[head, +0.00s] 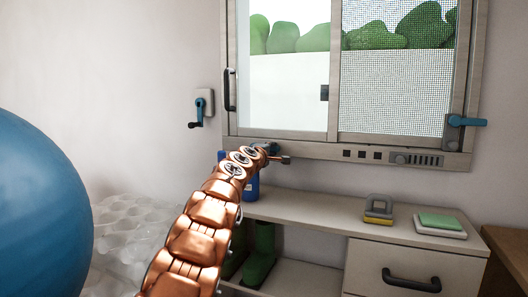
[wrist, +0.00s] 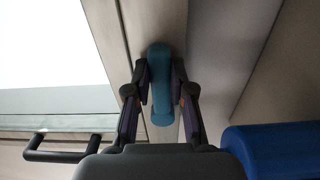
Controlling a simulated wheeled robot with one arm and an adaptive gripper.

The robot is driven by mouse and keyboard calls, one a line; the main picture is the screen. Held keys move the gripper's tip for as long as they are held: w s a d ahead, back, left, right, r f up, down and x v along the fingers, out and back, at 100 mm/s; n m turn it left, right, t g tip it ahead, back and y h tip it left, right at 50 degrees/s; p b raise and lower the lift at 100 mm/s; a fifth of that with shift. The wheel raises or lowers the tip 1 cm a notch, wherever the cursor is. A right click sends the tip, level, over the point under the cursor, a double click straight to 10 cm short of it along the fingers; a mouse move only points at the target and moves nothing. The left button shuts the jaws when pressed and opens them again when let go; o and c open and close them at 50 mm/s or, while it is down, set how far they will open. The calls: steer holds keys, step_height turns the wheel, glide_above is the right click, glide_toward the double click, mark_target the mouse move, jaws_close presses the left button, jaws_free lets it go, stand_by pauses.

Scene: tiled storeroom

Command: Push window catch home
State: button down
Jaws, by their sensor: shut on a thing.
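My gripper (wrist: 160,68) is shut on a teal lever (wrist: 161,95), a rounded bar on the window's grey frame. Both dark fingers touch its sides in the wrist view. In the head view my arm reaches the lower left of the window frame (head: 365,151), where my gripper (head: 268,148) is small and partly hidden by my arm. The held lever cannot be made out clearly there. Another blue lever (head: 465,121) sits at the frame's lower right, lying sideways. I cannot tell from these views whether the held lever is fully home.
A black pull handle (head: 230,90) is on the window's left side. A blue container (head: 251,187) stands close under my gripper. A blue-handled crank (head: 197,110) is on the wall. The cabinet top (head: 320,191) has free room before a padlock-shaped object (head: 378,208). A large blue ball (head: 40,205) is left.

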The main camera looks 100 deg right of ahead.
steer(key=shift+s+f, duration=0.1)
steer(key=shift+f, duration=0.1)
steer(key=c, duration=1)
jaws_free()
steer(key=shift+r, duration=0.1)
